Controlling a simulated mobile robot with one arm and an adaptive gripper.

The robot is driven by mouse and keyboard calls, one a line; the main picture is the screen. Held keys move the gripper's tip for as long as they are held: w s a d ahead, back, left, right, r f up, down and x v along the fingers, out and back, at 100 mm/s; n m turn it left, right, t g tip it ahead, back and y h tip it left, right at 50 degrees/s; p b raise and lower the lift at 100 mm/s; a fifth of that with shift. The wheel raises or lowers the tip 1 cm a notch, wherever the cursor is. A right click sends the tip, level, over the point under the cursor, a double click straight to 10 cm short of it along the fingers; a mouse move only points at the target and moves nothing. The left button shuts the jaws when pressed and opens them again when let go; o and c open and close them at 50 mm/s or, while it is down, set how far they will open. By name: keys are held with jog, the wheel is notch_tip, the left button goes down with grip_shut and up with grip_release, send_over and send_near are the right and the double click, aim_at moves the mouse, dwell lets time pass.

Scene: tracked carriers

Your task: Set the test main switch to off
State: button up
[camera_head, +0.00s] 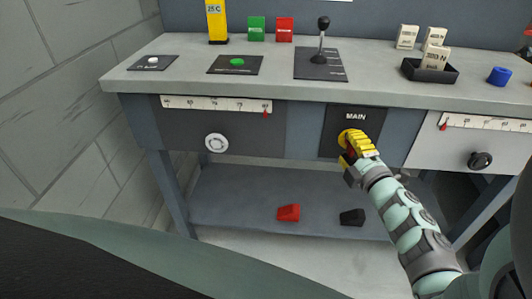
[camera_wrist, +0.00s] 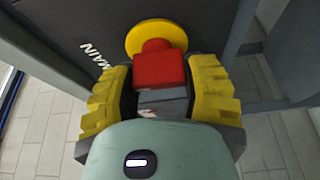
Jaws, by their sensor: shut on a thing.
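The main switch has a yellow disc (camera_head: 344,136) and a red handle (camera_wrist: 158,70); it sits on the dark panel lettered MAIN (camera_head: 356,117) on the front of the bench. The yellow disc also shows at the top of the wrist view (camera_wrist: 148,31). My gripper (camera_head: 356,149) is at the switch, its yellow fingers on both sides of the red handle, shut on it. In the head view the gripper hides most of the handle. In the wrist view MAIN reads sideways, left of the gripper (camera_wrist: 161,76). Any on or off markings are not visible.
A white dial (camera_head: 216,142) and a black knob (camera_head: 480,160) sit on the front to left and right, below scales. A lever (camera_head: 322,40) stands on the bench top (camera_head: 180,75). Red (camera_head: 288,212) and black (camera_head: 352,217) blocks lie on the lower shelf.

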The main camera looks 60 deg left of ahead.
jog(key=shift+n, duration=0.3)
jog(key=o, duration=1.2)
jog(key=v, duration=1.2)
jog(key=shift+r, duration=0.25)
